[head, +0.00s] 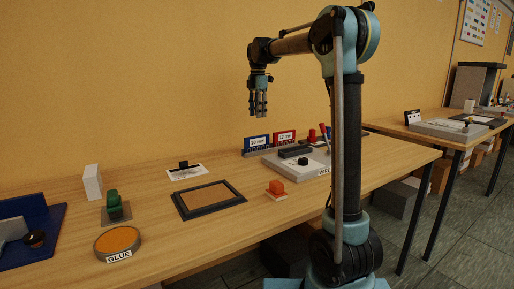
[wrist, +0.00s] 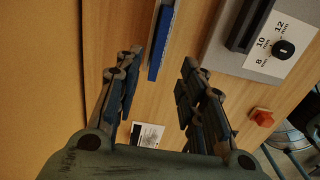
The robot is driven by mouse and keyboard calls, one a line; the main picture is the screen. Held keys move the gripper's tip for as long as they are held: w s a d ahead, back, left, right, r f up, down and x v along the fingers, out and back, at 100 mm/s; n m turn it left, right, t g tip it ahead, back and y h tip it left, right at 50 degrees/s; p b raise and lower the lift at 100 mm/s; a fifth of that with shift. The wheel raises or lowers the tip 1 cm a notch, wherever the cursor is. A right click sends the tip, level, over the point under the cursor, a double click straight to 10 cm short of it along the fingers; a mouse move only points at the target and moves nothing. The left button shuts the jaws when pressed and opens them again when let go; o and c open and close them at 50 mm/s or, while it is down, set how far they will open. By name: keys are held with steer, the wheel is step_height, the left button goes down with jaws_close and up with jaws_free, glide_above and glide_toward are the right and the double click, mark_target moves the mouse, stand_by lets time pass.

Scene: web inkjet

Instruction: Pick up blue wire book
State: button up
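The blue wire book (head: 257,142) stands upright at the back of the table, with a label that seems to read "10 mm". A red one (head: 284,136) stands to its right. My gripper (head: 259,110) hangs pointing down, above the book and apart from it. In the wrist view, my gripper (wrist: 160,58) is open, its fingers spread wide with nothing between them. A blue edge, seemingly the book (wrist: 162,42), shows beyond and between the fingertips.
A grey device (head: 296,160) with a dark bar and knob stands in front of the books.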

mark_target(257, 141)
step_height(257, 141, down, 14)
steer(key=shift+a+f, duration=0.15)
stand_by(0.6)
steer(key=shift+c, duration=0.3)
jaws_close()
